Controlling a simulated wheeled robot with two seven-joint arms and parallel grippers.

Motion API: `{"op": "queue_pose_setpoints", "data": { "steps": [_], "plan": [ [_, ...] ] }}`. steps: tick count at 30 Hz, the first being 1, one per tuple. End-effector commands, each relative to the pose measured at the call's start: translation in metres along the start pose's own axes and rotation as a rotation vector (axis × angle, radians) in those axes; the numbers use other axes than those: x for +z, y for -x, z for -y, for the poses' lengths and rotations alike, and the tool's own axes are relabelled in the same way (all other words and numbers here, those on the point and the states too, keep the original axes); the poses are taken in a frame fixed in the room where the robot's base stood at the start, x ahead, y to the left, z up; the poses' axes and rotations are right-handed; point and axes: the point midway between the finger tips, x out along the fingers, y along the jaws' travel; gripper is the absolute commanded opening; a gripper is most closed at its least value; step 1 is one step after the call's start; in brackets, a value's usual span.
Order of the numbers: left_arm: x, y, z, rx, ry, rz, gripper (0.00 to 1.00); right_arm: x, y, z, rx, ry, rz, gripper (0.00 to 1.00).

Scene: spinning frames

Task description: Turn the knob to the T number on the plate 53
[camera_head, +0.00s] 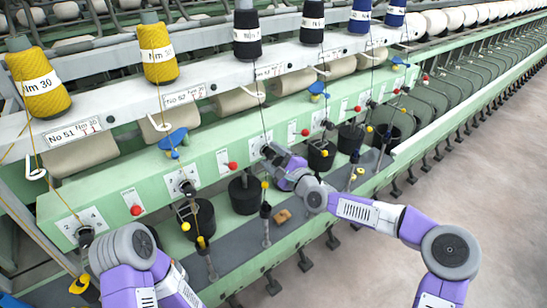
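The plate 53 (269,71) is a small white label on the upper rail, below a black yarn cone; its small print, T number included, is too small to read. Below it on the green panel is a white dial plate (257,143) with printed numbers. My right gripper (268,151) is at this dial plate and covers its knob, so the knob's setting is hidden. I cannot tell whether the fingers are closed on the knob. Of my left arm only purple and grey links show at the lower left; its gripper is out of view.
Neighbouring dial plates sit left (181,181) and right (318,119). Red buttons (232,166) and blue guides (173,139) line the green panel. Black cups (244,194) hang below. Yellow cones (158,52) stand above. The floor (460,180) at right is clear.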

Motion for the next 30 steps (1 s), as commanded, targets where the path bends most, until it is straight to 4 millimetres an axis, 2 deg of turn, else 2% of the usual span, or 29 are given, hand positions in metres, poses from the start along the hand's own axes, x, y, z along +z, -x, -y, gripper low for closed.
{"op": "queue_pose_setpoints", "data": {
  "steps": [8, 21, 30],
  "plan": [
    [0.000, -0.001, 0.000, 0.000, 0.000, 0.000, 0.00, -0.002, 0.004, 0.000, 0.000, 0.000, -0.003, 0.59],
    [0.000, -0.007, 0.003, 0.000, 0.000, 0.000, 0.00, -0.002, 0.064, 0.000, -0.001, 0.000, -0.003, 0.59],
    [0.000, -0.007, 0.003, 0.000, 0.000, 0.000, 0.00, 0.000, 0.076, 0.000, 0.000, 0.000, -0.001, 0.59]
  ]
}}
